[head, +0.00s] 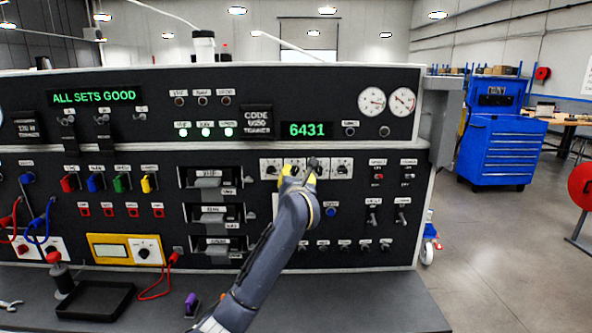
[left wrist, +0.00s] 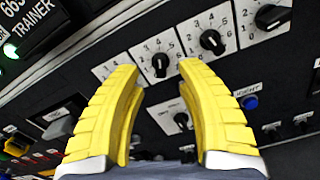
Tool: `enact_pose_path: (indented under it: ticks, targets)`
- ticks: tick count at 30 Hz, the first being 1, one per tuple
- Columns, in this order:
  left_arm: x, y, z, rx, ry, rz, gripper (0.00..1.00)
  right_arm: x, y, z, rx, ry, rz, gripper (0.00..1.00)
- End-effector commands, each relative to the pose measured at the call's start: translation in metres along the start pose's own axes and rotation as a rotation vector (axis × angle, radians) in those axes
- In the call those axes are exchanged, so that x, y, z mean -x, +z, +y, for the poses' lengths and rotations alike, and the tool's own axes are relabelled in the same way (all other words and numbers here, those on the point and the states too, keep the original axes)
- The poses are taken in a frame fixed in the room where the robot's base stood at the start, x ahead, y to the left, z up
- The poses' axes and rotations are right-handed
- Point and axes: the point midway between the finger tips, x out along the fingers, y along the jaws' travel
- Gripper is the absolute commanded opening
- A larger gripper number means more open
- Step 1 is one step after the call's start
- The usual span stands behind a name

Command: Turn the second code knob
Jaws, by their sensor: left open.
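A row of white code knob plates with black knobs is on the upper part of the lower black panel. In the head view the first code knob (head: 271,170) shows left of my left gripper (head: 299,172), which covers part of the middle of the row. In the left wrist view the second code knob (left wrist: 160,65) appears between the yellow fingertips. The third code knob (left wrist: 212,42) and fourth code knob (left wrist: 272,17) are to its right. The fingers are apart and empty; contact with the knob cannot be told. A green display (head: 307,130) reads 6431. My right gripper is out of view.
Another dial (left wrist: 182,118) sits below the row, between the fingers in the wrist view. A blue button (left wrist: 249,102) is right of the fingers. A black tray (head: 96,300) and a purple-topped object (head: 191,303) are on the bench. The bench's right part is clear.

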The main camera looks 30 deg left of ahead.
Motion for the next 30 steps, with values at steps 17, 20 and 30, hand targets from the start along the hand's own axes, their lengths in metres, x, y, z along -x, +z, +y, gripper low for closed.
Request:
enact_pose_path:
  ticks: [17, 20, 30]
  targets:
    - [-0.06, 0.0, 0.0, -0.001, 0.001, 0.0, 0.36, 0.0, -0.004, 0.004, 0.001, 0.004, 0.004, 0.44]
    - [-0.062, 0.0, 0.0, 0.0, 0.0, 0.0, 0.36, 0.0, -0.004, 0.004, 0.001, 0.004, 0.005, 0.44]
    - [-0.062, 0.0, 0.0, 0.0, 0.0, 0.0, 0.32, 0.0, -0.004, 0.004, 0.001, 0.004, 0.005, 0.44]
